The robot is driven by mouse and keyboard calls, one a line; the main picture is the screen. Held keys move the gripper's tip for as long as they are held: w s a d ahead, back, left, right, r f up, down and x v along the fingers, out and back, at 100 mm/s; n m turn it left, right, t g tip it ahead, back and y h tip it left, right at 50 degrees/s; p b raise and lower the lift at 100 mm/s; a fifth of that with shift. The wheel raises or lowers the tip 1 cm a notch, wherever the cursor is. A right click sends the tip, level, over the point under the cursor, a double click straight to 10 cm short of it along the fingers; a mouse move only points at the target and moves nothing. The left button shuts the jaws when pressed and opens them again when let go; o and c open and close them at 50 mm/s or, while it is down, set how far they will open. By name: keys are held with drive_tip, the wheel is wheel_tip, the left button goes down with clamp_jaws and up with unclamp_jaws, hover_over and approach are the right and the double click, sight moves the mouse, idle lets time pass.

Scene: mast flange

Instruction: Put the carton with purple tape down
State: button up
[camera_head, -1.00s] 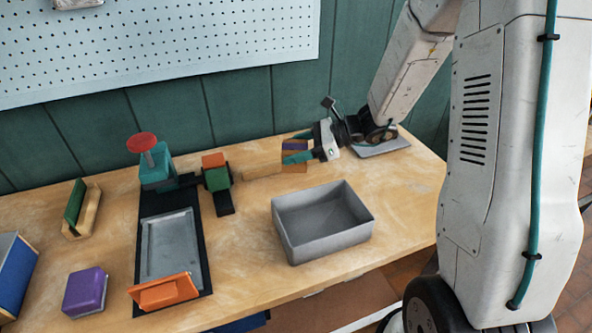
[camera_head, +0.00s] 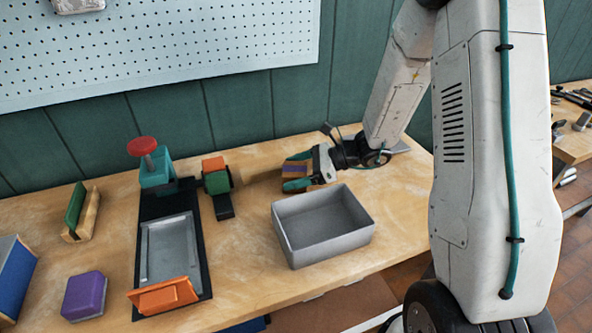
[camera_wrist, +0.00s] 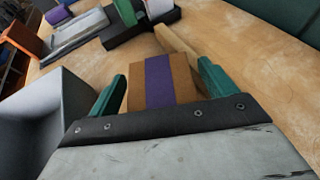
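The carton with purple tape (camera_head: 297,170) is a brown box with a purple band. It sits on the wooden table behind the grey bin. My gripper (camera_head: 298,171) is around it, with a teal finger on each side. In the wrist view the carton (camera_wrist: 160,82) lies between the fingers (camera_wrist: 163,88), with a narrow gap visible on both sides. The gripper looks open. The carton's underside and near end are hidden.
The open grey bin (camera_head: 322,225) stands just in front of the carton. A wooden bar (camera_wrist: 176,42) lies just beyond it. Left are a green-and-orange block (camera_head: 216,176), a teal clamp with red knob (camera_head: 155,165), a metal tray (camera_head: 168,250) and a purple box (camera_head: 84,296).

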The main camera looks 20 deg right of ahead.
drive_tip(key=shift+r, duration=0.1)
drive_tip(key=shift+d+r, duration=0.15)
drive_tip(key=v, duration=1.1)
drive_tip(key=s+a+r+n+g+h, duration=0.2)
drive_tip(key=s+a+r+n+g, duration=0.1)
drive_tip(key=s+a+r+n, duration=0.25)
drive_tip(key=s+a+r+n+g+h, duration=0.3)
drive_tip(key=s+r+n, duration=0.2)
drive_tip(key=s+n, duration=0.3)
drive_tip(key=s+d+r+n+t+h, duration=0.1)
drive_tip(key=s+r+n+h, duration=0.1)
drive_tip(key=s, duration=0.4)
drive_tip(key=s+d+r+n+t+h, duration=0.1)
drive_tip(key=s+d+r+n+h, duration=0.1)
drive_tip(key=s+n+h, duration=0.3)
drive_tip(key=shift+s+r+n, duration=0.2)
drive_tip(key=shift+s+n, duration=0.65)
drive_tip(key=shift+n, duration=0.1)
